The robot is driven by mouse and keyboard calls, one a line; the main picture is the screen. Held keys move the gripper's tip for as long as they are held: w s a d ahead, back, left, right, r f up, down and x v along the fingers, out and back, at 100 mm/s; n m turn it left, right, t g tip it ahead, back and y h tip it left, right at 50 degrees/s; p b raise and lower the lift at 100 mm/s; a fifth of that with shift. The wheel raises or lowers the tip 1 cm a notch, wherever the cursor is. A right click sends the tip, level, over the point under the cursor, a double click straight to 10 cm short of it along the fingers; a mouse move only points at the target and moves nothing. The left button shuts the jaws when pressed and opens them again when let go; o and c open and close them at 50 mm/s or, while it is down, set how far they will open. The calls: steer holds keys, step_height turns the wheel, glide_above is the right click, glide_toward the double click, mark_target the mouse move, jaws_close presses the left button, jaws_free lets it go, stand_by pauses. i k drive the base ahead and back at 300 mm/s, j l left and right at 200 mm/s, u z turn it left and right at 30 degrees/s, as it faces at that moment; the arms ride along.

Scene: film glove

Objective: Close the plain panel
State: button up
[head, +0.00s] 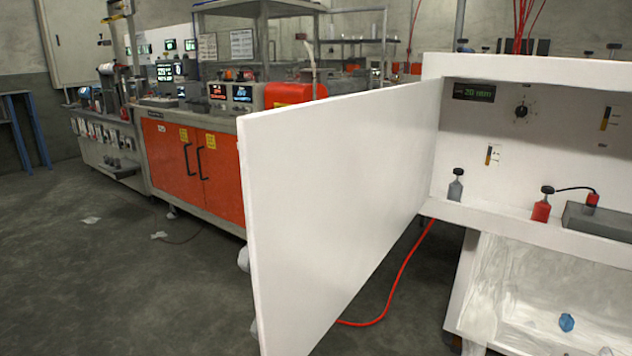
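The plain panel (335,200) is a flat white door with no visible handle on the side facing me. It stands swung wide open toward me in the middle of the head view. Its far edge meets the left side of a white cabinet (530,66), where the hinge seems to be. Its free edge is near me, at the left. The cabinet's upper compartment is open and shows its inside. My gripper is not in view, so I cannot see where it is relative to the panel.
An orange-doored bench (170,160) stands behind. The floor at left (110,270) is mostly clear.

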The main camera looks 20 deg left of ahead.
mark_target(330, 184)
steer(key=k+j+z, duration=0.1)
steer(key=j, duration=0.3)
steer(key=k+j+z, duration=0.1)
steer(key=j, duration=0.25)
steer(key=k+j, duration=0.15)
steer(key=j, duration=0.25)
steer(key=k+j+z, duration=0.15)
steer(key=j, duration=0.2)
steer(key=k+j+z, duration=0.1)
steer(key=j, duration=0.3)
steer(key=k+j+z, duration=0.1)
steer(key=j, duration=0.25)
steer(key=k+j, duration=0.1)
steer(key=j, duration=0.2)
steer(key=k+j, duration=0.1)
steer(key=j, duration=0.25)
steer(key=k+j, duration=0.1)
steer(key=j, duration=0.2)
